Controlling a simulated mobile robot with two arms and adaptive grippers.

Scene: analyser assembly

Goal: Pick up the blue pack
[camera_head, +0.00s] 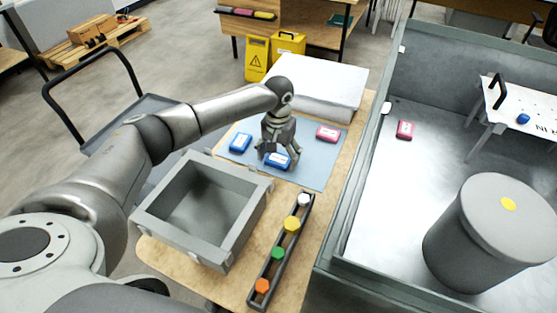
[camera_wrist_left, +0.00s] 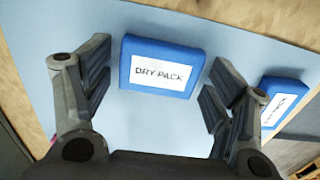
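Two blue packs lie flat on a light blue mat (camera_head: 312,176). The nearer blue pack (camera_head: 277,161) is directly below my left gripper (camera_head: 277,153); the other blue pack (camera_head: 240,143) lies to its left. My left gripper points down, open, its fingers spread on either side of the nearer pack. In the left wrist view, a blue pack (camera_wrist_left: 160,67) with a white "DRY PACK" label shows between the open fingers, with visible gaps to both. A second blue pack (camera_wrist_left: 283,100) is partly hidden behind the right finger. My right gripper is not in view.
A pink-red pack (camera_head: 328,133) lies on the mat to the right. A grey open bin (camera_head: 228,236) and a rack (camera_head: 268,261) with coloured caps stand in front. A white stack (camera_head: 318,82) is behind the mat. A walled grey enclosure (camera_head: 345,223) borders the table's right side.

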